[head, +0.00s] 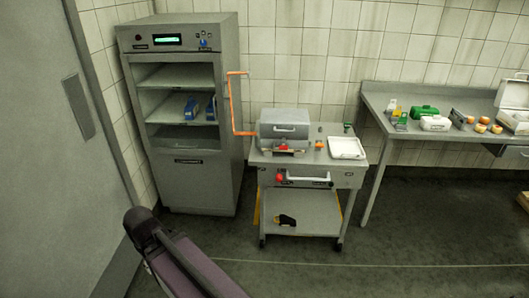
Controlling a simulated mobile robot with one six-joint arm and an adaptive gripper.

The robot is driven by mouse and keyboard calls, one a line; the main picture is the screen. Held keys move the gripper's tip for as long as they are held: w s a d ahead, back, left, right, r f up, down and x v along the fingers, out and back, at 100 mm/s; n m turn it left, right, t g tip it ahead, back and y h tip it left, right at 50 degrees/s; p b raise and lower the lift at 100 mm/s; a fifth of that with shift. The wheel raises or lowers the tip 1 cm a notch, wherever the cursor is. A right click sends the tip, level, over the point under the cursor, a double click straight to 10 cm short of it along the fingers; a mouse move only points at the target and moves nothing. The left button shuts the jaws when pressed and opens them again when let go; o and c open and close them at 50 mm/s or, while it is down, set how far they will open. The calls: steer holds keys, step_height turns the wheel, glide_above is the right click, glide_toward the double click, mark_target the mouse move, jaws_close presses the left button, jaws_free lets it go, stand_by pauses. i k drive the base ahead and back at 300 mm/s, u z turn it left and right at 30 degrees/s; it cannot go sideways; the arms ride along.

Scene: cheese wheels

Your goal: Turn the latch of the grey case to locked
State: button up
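A grey case (285,124) with a rounded lid and a front handle sits on top of a wheeled cart (257,157). Its lid looks down. A small red and orange part (283,148) shows low on its front; I cannot tell whether this is the latch or which way it is turned. My gripper is not in view. Part of my arm, purple with a dark joint, shows at the lower left, well apart from the cart.
A white tray (347,148) lies right of the case. A tall grey cabinet (183,185) with an orange bar (232,105) beside it stands left. A side table (378,103) at right holds several small items. The floor (400,235) in front is mostly clear.

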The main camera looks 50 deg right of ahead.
mark_target(283, 147)
steer(key=u, duration=0.25)
steer(key=k, duration=1)
steer(key=z, duration=2)
steer(key=i, duration=0.55)
steer(key=u, duration=0.15)
